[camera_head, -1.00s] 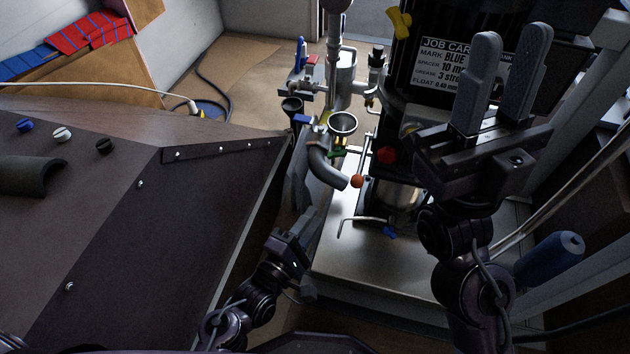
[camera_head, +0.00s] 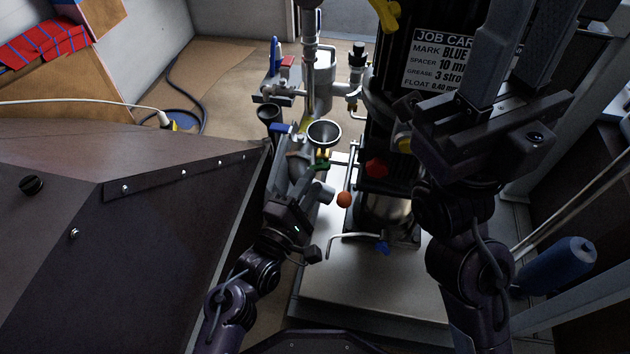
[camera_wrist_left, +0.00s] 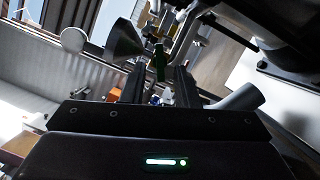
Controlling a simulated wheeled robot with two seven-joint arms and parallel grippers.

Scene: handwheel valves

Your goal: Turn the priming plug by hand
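A green handle-like fitting (camera_head: 322,166) sits just below the open funnel (camera_head: 323,133) on the pump pipework; I cannot tell for sure that it is the priming plug. My left gripper (camera_head: 305,182) is close in front of and below it, pointing up toward it, beside the grey bent pipe. In the left wrist view, the two left fingers (camera_wrist_left: 158,88) stand apart, with the green fitting (camera_wrist_left: 159,62) showing between and beyond their tips; contact is not visible. My right gripper (camera_head: 524,45) is raised at the right with its fingers apart and nothing between them.
A dark sloping cabinet (camera_head: 150,230) fills the left. The dark pump body bears a job card (camera_head: 438,62).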

